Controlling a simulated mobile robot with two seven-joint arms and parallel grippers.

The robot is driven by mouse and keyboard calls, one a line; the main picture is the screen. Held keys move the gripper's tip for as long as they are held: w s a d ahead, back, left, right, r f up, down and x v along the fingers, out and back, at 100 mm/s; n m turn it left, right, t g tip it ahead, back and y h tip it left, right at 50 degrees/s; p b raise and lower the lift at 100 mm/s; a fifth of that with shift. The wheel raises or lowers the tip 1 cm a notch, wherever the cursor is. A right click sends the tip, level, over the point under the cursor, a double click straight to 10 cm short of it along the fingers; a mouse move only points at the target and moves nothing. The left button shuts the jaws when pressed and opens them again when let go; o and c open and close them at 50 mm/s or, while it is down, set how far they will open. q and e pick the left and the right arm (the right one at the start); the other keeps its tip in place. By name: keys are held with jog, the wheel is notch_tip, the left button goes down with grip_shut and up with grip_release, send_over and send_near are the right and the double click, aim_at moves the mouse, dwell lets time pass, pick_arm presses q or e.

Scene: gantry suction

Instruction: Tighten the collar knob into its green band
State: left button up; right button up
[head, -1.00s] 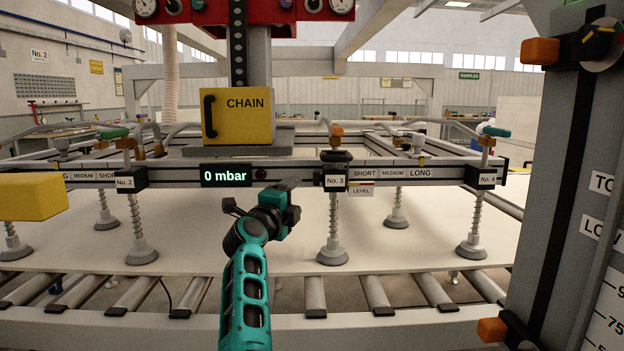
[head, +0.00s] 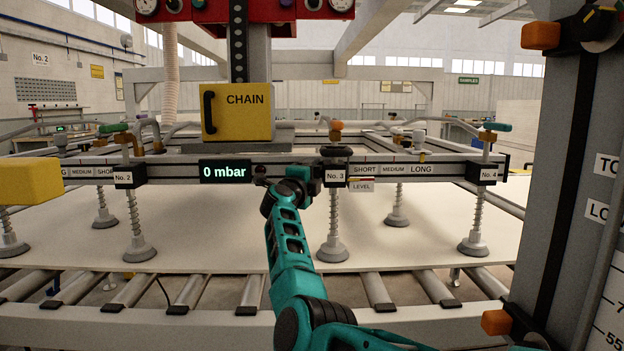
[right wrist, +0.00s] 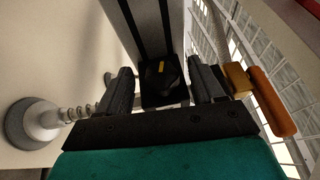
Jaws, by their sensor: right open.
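The No. 3 collar (head: 335,175) is a black block on the grey beam, above a spring suction cup (head: 332,248). My right gripper (head: 312,176) is at the left side of this collar. In the right wrist view, a black knob with a yellow mark (right wrist: 162,82) shows between the two open fingers of the right gripper (right wrist: 160,72). The fingers stand on either side of it, and I cannot tell whether they touch it. No green band can be made out. My left gripper is not in view.
An orange lever (right wrist: 272,102) lies close beside one finger in the right wrist view. A 0 mbar display (head: 225,171) and a yellow CHAIN box (head: 237,112) are to the left. A grey post (head: 565,180) stands at the right. A pale sheet (head: 270,240) lies below.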

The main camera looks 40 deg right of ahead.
jog(key=c, duration=1.1)
pick_arm(q)
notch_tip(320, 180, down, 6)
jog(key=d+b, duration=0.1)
jog(key=b, duration=0.8)
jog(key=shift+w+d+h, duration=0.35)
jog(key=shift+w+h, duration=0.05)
pick_arm(e)
jog(key=shift+o, duration=0.2)
jog(key=m+h, duration=0.1)
jog(key=h, duration=0.2)
jog(key=m+t+h, duration=0.1)
jog(key=shift+w+d+f+m+h, duration=0.1)
jog(key=shift+f+m+h, duration=0.2)
jog(key=shift+h, duration=0.1)
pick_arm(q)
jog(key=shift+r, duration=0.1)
pick_arm(e)
jog(key=o, duration=1.1)
jog(key=shift+c, duration=0.2)
